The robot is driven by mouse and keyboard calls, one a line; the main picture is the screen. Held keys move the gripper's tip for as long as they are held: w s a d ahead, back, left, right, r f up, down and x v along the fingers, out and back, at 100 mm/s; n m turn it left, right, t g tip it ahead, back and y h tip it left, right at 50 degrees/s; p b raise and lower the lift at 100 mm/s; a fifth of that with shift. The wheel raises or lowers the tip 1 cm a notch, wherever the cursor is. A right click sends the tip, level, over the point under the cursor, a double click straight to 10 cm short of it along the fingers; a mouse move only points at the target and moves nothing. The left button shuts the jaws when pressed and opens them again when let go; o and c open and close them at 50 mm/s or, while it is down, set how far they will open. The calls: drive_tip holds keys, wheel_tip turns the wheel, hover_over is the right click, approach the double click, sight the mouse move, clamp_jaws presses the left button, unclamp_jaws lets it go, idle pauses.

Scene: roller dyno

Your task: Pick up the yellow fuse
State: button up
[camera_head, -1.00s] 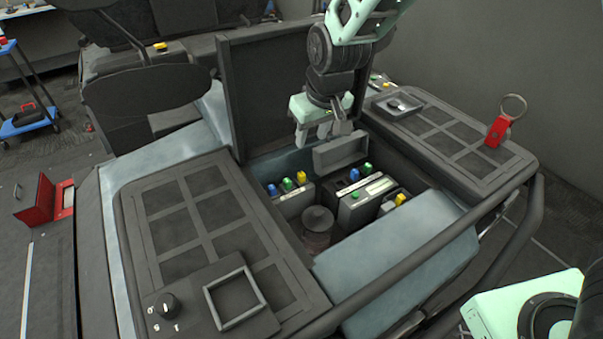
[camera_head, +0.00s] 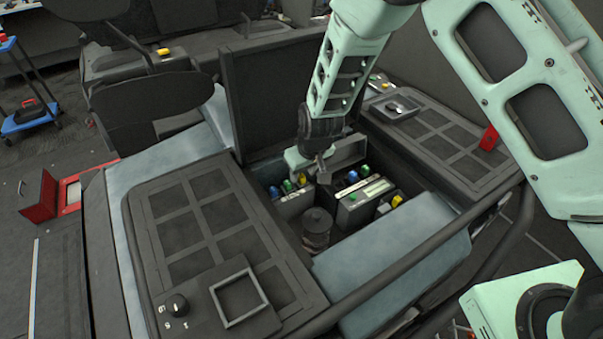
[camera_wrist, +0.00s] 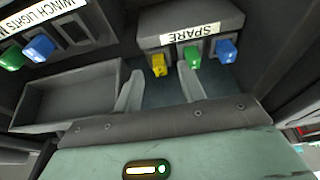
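A small yellow fuse (camera_head: 301,181) sits at the end of a row with a green and a blue fuse on the left grey box in the open bay. In the wrist view the yellow fuse (camera_wrist: 158,64) is under the "SPARE" label. My gripper (camera_wrist: 160,70) is open, and its two fingertips appear on either side of the yellow fuse, which stands free between them in the picture. Contact is not visible. In the head view my gripper (camera_head: 310,168) is just above that box, partly hidden by my wrist. Another yellow fuse (camera_head: 397,201) sits on the right box.
The green fuse (camera_wrist: 192,56) stands close to the right finger, with the blue fuse (camera_wrist: 226,50) beyond it. An empty grey tray (camera_wrist: 65,95) lies left of my fingers. A dark round canister (camera_head: 317,222) stands in front. The raised lid (camera_head: 267,100) is behind.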

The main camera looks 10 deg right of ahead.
drive_tip(key=shift+x, duration=0.85)
clamp_jaws()
drive_tip(key=shift+r, duration=0.15)
